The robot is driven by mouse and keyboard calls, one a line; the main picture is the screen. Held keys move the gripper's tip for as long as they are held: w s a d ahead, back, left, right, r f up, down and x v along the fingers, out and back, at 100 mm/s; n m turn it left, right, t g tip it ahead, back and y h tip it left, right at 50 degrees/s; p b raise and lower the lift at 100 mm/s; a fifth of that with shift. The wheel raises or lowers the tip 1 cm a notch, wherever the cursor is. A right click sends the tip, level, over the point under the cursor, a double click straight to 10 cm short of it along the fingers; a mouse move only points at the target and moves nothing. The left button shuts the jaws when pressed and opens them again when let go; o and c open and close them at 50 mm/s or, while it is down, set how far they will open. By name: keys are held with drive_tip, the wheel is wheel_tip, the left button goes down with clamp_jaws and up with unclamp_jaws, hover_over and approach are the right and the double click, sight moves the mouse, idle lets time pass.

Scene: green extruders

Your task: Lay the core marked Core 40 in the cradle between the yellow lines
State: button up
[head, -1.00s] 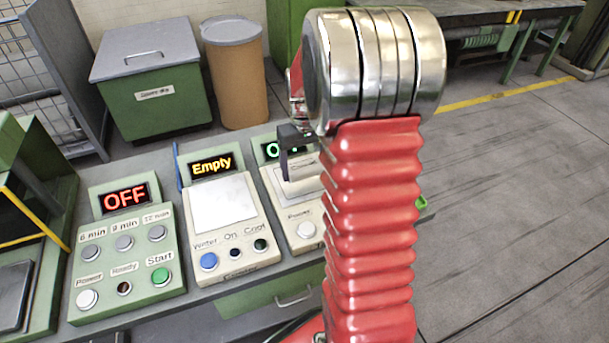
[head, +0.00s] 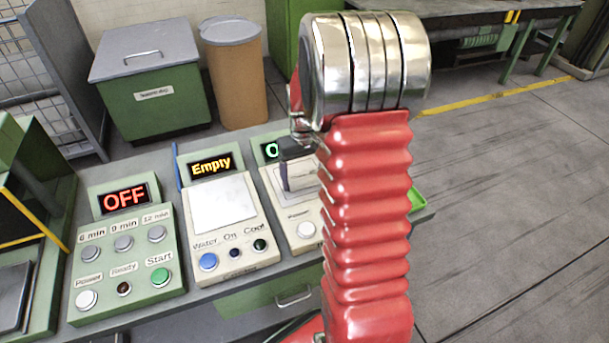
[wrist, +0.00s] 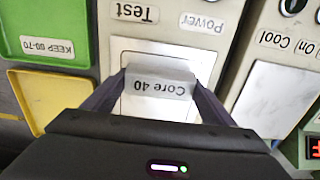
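The core marked Core 40 (wrist: 160,86) is a light grey block, its label upside down in the wrist view. My gripper (wrist: 160,80) has a dark finger against each side of it. In the head view my gripper (head: 290,165) and the core are over the white plate of the Test panel (head: 306,212), partly hidden by my red arm. I cannot tell whether the core touches the plate (wrist: 142,55). No cradle between yellow lines can be made out clearly in either view.
A green tray marked KEEP 60-70 (wrist: 60,35) and a yellow tray (wrist: 50,95) lie beside the Test panel. The Empty panel (head: 225,225) and the OFF panel (head: 125,255) stand left. A green machine with yellow bars (head: 32,215) is at far left.

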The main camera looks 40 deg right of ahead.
sight(302, 177)
drive_tip(key=o, duration=0.5)
drive_tip(key=shift+c, duration=0.2)
drive_tip(key=shift+r, duration=0.15)
wheel_tip(302, 177, up, 12)
drive_tip(key=shift+a, duration=0.1)
idle(0.7)
drive_tip(key=s+a+r+n+t, duration=0.1)
drive_tip(key=s+a+r, duration=0.25)
drive_tip(key=a, duration=0.35)
drive_tip(key=s+a+r+t, duration=0.2)
drive_tip(key=s+a+r, duration=0.15)
drive_tip(key=a, duration=0.25)
drive_tip(key=s+a+n+t, duration=0.1)
drive_tip(key=s+a+t, duration=0.1)
drive_tip(key=s+a, duration=0.8)
drive_tip(key=shift+s+a+r+n+t, duration=0.15)
drive_tip(key=shift+s+r+n+t, duration=0.15)
drive_tip(key=shift+s+r+n, duration=0.15)
drive_tip(key=shift+f, duration=0.1)
